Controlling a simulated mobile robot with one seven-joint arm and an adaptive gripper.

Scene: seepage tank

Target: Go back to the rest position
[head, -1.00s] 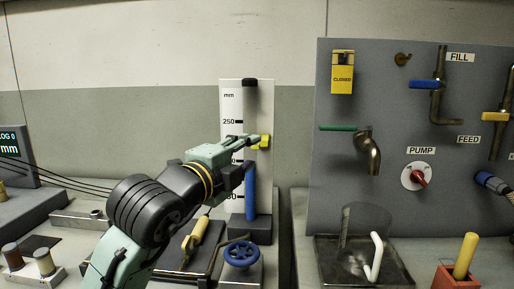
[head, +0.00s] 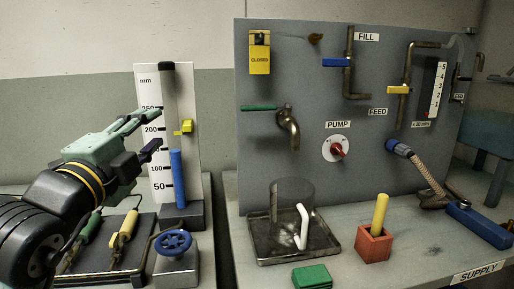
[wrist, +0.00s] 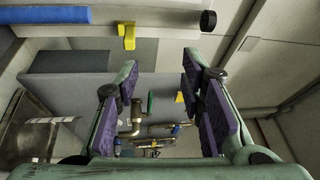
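My gripper (head: 148,132) is in the left part of the head view, raised in front of the measuring scale. Its green fingers are spread apart with nothing between them. In the wrist view my gripper (wrist: 163,98) also shows open and empty, with purple pads facing each other. The scale (head: 195,165) is a white board marked in mm, with a blue column (head: 177,178) and a yellow pointer (head: 187,127). The yellow pointer shows in the wrist view (wrist: 127,34) too, apart from the fingers.
A grey panel (head: 350,190) with taps, a pump knob (head: 337,148) and labels stands right of the scale. A metal tray (head: 262,243) holds a clear beaker. A red block (head: 373,246) holds a yellow rod. A blue handwheel (head: 174,242) stands below the gripper. A green block (head: 311,276) lies in front.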

